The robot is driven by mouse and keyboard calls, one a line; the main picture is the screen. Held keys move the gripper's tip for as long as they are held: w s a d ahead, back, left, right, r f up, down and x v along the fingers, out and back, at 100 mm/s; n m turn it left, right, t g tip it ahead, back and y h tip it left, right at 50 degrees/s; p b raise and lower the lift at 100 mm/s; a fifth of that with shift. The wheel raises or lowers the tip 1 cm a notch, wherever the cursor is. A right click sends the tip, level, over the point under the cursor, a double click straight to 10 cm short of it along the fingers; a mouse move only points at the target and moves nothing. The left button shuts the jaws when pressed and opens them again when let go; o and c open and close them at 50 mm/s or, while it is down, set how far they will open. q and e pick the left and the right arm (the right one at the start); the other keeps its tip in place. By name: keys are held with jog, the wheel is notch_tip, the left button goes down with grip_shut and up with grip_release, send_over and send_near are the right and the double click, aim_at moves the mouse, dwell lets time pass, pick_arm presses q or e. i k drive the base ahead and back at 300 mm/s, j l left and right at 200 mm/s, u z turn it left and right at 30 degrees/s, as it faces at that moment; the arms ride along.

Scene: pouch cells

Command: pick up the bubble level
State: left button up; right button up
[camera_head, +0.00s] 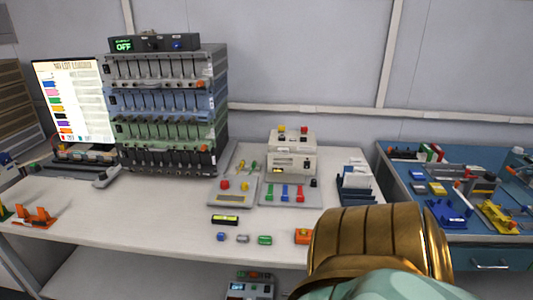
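What looks like the bubble level (224,219) is a small dark bar with a yellow-green strip. It lies flat on the white table (130,208), near the middle of the view and behind a row of small items. Nothing touches it. Neither gripper's fingers show. A large gold and teal part, apparently of my own arm, fills the lower right and hides the table's front right area.
Small blue, grey and green items (265,240) and an orange block (302,236) lie in front of the level. Two grey trays with coloured pieces (291,193) stand behind it. A tall cell rack (165,110) stands at back left.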

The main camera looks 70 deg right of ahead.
aim_at(225, 220)
jog(key=z, duration=1.75)
